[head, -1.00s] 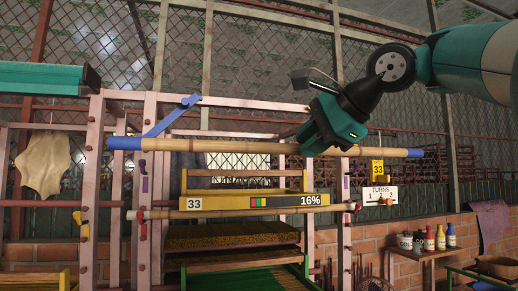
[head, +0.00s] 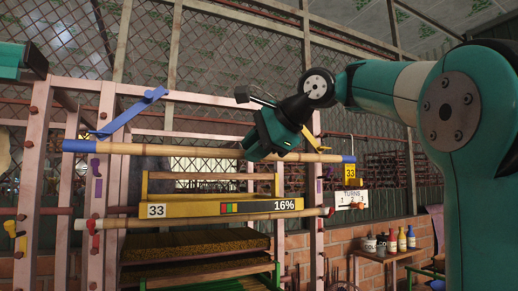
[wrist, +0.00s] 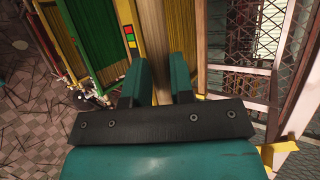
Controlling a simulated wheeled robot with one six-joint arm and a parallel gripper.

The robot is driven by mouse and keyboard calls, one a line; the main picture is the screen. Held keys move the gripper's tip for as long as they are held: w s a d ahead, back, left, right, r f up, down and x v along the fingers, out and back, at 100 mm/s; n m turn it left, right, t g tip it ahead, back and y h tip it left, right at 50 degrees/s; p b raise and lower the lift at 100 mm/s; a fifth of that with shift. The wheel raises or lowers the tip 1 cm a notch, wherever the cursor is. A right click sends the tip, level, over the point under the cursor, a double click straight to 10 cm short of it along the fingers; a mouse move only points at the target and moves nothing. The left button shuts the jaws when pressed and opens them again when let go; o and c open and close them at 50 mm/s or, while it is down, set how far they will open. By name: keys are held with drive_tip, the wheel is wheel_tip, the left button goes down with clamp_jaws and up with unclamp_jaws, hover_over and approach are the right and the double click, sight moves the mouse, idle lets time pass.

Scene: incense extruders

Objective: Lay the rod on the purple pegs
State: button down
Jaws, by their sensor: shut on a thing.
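The rod (head: 200,150) is a long tan bamboo pole with blue ends. It lies nearly level across the front of the pink rack (head: 108,120). My gripper (head: 262,152) is shut on the rod right of its middle; in the wrist view the rod (wrist: 153,40) runs between the two fingers. A purple peg (head: 97,187) shows on the left post, a little below the rod, and another purple peg (head: 319,186) on the right post. I cannot tell whether the rod touches any peg.
A yellow bar marked 33 and 16% (head: 220,208) sits between the rods. A blue strip (head: 130,112) slants above the left end. Trays (head: 200,254) stand inside the rack. A bench with bottles (head: 405,250) is at right.

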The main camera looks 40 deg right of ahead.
drive_tip(key=shift+w+d+f+b, duration=0.35)
drive_tip(key=shift+w+d+f, duration=0.1)
drive_tip(key=shift+w, duration=1)
drive_tip(key=shift+w+d+f+b, duration=0.4)
drive_tip(key=shift+w+f, duration=0.1)
drive_tip(key=shift+w, duration=0.95)
drive_tip(key=shift+w+d+f+b, duration=0.3)
drive_tip(key=shift+w+d+f, duration=0.15)
drive_tip(key=shift+w, duration=1)
drive_tip(key=c, duration=0.6)
unclamp_jaws()
drive_tip(key=s+a, duration=0.1)
drive_tip(key=s, duration=0.2)
drive_tip(key=s+a, duration=0.1)
drive_tip(key=s, duration=0.5)
drive_tip(key=shift+s+a+p, duration=0.3)
drive_tip(key=shift+a+p, duration=0.05)
drive_tip(key=shift+a, duration=0.05)
drive_tip(key=shift+f, duration=0.1)
